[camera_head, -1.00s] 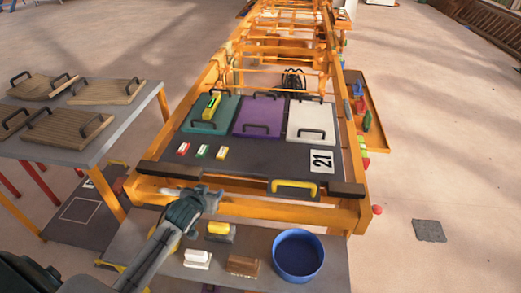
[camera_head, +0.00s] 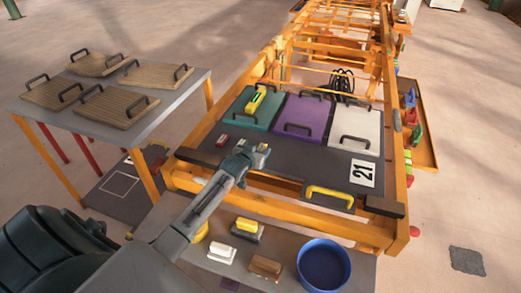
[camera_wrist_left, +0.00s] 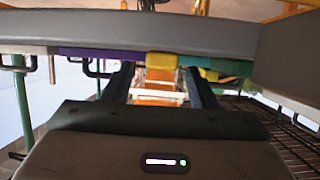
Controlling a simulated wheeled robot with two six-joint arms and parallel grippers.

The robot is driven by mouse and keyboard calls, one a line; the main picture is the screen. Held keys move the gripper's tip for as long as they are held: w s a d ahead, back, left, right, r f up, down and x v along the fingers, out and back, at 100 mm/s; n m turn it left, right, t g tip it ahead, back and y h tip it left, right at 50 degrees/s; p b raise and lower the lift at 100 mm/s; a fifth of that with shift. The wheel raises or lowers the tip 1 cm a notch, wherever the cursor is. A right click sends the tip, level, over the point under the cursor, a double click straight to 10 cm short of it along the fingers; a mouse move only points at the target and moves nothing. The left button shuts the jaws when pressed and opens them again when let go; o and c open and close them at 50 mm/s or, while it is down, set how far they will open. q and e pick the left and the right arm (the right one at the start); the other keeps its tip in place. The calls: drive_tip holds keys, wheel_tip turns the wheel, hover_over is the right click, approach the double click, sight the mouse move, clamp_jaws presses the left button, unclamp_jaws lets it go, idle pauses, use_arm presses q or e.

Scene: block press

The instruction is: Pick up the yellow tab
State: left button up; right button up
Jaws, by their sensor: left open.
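The yellow tab (camera_wrist_left: 162,61) shows in the left wrist view, which is upside down, as a small block on the grey board, between the lines of my two fingers. In the head view my left gripper hides it or nearly so. My left gripper (camera_head: 258,149) is open above the board's front left part; it also shows in the wrist view (camera_wrist_left: 158,82). I cannot tell whether the fingers touch the tab. My right gripper is not in view.
Teal (camera_head: 240,108), purple (camera_head: 304,112) and white (camera_head: 356,127) handled panels lie behind the tabs. A yellow handle (camera_head: 330,192) is at the front edge. A blue bowl (camera_head: 323,266) and blocks stand on the near shelf. Wooden boards lie on the left table (camera_head: 190,82).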

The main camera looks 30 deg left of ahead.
use_arm(q)
drive_tip(key=shift+x, duration=0.95)
drive_tip(key=shift+s, duration=0.1)
drive_tip(key=c, duration=1)
drive_tip(key=shift+c, duration=0.2)
drive_tip(key=shift+r, duration=0.1)
